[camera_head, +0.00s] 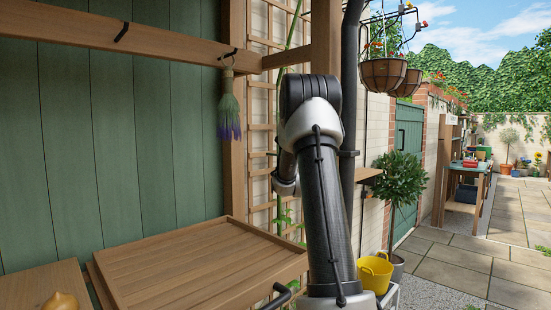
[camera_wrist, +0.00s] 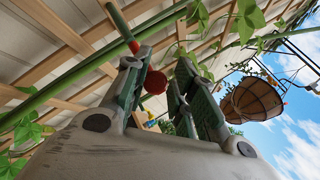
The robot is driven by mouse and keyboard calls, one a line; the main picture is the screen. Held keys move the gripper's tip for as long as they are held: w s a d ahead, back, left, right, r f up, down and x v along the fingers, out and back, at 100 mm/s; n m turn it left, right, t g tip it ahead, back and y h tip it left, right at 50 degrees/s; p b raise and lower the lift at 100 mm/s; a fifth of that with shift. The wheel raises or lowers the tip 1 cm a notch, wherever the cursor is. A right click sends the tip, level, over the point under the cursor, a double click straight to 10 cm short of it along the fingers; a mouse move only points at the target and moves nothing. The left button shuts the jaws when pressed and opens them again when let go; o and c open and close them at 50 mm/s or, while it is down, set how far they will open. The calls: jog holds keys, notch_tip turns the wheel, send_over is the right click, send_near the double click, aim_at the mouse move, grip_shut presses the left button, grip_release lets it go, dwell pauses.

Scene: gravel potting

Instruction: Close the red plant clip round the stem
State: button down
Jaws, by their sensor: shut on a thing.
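The red plant clip (camera_wrist: 155,82) shows in the wrist view as a small rounded red piece between the fingers of my gripper (camera_wrist: 162,62). My gripper is shut on it. A smaller red patch (camera_wrist: 133,47) shows by the left fingertip; I cannot tell whether it is part of the clip. A long green stem (camera_wrist: 70,76) runs slantwise up to the right, behind the left finger. I cannot tell whether the clip is around the stem or beside it. In the head view my arm hides the gripper and the clip; a green stem (camera_head: 291,28) shows above it.
A wooden trellis (camera_head: 262,95) stands behind the stem, beside a wooden post (camera_head: 239,140). A wooden tray (camera_head: 200,268) lies at the lower left. A hanging basket (camera_head: 382,74) is to the right; it also shows in the wrist view (camera_wrist: 252,101).

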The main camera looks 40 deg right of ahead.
jog(key=shift+w+a+f+y, duration=0.2)
jog(key=shift+f+y, duration=0.1)
jog(key=shift+f, duration=0.2)
jog(key=c, duration=1.3)
grip_release()
jog(key=shift+w+a, duration=0.1)
jog(key=shift+w, duration=0.05)
jog(key=shift+r, duration=0.1)
jog(key=shift+d+r, duration=0.2)
jog(key=shift+r, duration=0.2)
notch_tip(320, 180, up, 10)
jog(key=shift+f, duration=0.2)
jog(key=shift+c, duration=0.4)
